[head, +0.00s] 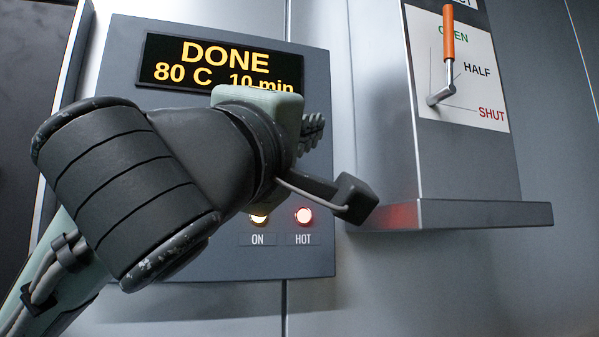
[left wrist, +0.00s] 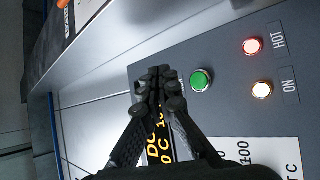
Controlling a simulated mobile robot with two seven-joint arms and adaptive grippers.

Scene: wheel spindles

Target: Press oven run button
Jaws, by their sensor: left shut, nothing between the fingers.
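The oven control panel (head: 320,90) fills the left and middle of the head view. Its display (head: 220,62) reads DONE, 80 C, 10 min. My left gripper (head: 314,131) is in front of the panel, shut and empty. In the left wrist view its closed fingertips (left wrist: 157,78) appear just left of a round green button (left wrist: 201,80). Whether they touch the panel or button, I cannot tell. My arm hides the button in the head view. My right gripper is in neither view.
The lit HOT lamp (head: 303,215) and the partly covered, lit ON lamp (head: 258,218) are low on the panel. To the right, an orange-handled lever (head: 448,40) points up near OPEN on a housing above a grey ledge (head: 480,214) that sticks out.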

